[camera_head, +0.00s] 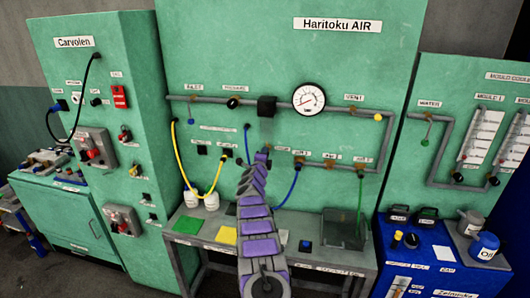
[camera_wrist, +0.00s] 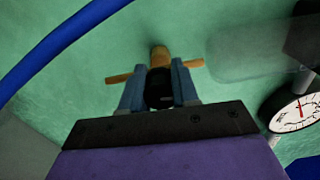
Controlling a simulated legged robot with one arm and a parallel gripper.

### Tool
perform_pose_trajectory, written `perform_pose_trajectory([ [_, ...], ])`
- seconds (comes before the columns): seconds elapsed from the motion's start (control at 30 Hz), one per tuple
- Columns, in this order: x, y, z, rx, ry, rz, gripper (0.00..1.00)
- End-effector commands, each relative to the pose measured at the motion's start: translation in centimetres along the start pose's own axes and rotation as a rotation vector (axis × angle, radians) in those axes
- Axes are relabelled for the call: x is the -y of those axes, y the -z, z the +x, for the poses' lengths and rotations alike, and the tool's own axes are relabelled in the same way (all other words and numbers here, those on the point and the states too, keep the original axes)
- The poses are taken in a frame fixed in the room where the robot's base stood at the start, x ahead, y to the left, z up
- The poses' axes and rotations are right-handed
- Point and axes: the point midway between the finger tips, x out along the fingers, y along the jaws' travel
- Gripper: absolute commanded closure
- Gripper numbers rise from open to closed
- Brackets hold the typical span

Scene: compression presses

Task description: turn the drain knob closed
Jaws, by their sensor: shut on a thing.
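In the wrist view a brass valve fitting (camera_wrist: 158,55) with two side stubs sits against the green panel. A black knob (camera_wrist: 159,98) on its front lies between the two blue-grey fingers of my gripper (camera_wrist: 158,82), which is shut on it. The finger on each side touches or nearly hides the knob's edge.
A pressure gauge (camera_head: 308,97) and a black block (camera_head: 266,106) sit on the pipe above. A yellow hose (camera_head: 181,160) hangs left and a blue hose (camera_head: 291,188) right of my arm. The bench (camera_head: 205,213) below carries white jars, coloured cards and a grey tray (camera_head: 343,231).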

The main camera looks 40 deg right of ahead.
Motion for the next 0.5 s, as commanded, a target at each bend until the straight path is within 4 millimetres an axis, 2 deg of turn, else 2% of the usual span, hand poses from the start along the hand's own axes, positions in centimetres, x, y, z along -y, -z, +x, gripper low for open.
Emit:
perform_pose_trajectory([
  [0.03,-0.03,-0.45,-0.11,0.007,-0.003,-0.016,1.00],
  [0.5,-0.31,-0.40,-0.11,0.006,-0.004,-0.066,1.00],
])
